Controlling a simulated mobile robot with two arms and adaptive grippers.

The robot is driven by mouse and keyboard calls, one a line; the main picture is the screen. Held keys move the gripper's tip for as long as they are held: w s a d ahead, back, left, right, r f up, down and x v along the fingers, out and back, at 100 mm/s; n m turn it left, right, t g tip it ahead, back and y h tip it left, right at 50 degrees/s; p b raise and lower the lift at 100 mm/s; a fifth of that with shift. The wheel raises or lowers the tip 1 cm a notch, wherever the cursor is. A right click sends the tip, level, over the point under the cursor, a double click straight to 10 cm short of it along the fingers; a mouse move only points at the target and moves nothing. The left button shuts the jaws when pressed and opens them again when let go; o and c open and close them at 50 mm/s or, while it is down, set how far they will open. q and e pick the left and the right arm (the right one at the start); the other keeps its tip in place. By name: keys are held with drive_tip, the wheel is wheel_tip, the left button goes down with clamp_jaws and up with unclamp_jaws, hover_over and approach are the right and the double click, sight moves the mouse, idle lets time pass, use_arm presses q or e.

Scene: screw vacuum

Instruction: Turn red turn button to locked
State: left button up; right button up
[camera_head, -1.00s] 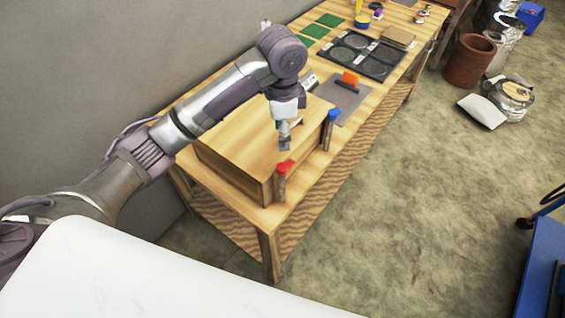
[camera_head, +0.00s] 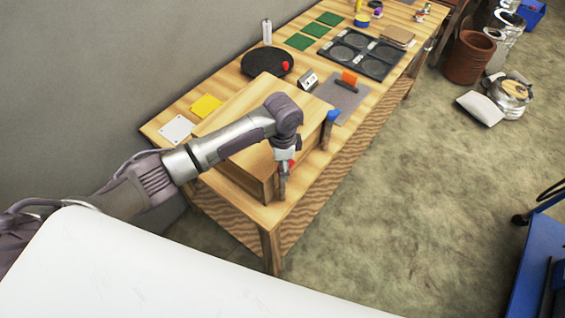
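The wooden box (camera_head: 238,110) sits on the wooden workbench. A blue turn button (camera_head: 333,115) stands on its post at the box's right front corner. The red turn button (camera_head: 292,163) is at the box's near front corner, mostly hidden by my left gripper; only a small red patch shows. How it is turned cannot be seen. My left gripper (camera_head: 283,178) points down right at the red button, overlapping it in view. Whether it touches the button, and whether its fingers are open or shut, I cannot tell. My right gripper is not in view.
On the bench are a yellow card (camera_head: 206,106), a white plate (camera_head: 176,130), a black round pan (camera_head: 267,63), a grey sheet with an orange-handled tool (camera_head: 350,78), and a black burner panel (camera_head: 352,53). The floor right of the bench is clear nearby.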

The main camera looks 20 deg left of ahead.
use_arm(q)
drive_tip(key=shift+c, duration=0.4)
clamp_jaws()
drive_tip(key=shift+n, duration=0.3)
drive_tip(key=n, duration=1.3)
drive_tip(key=shift+n, duration=2.1)
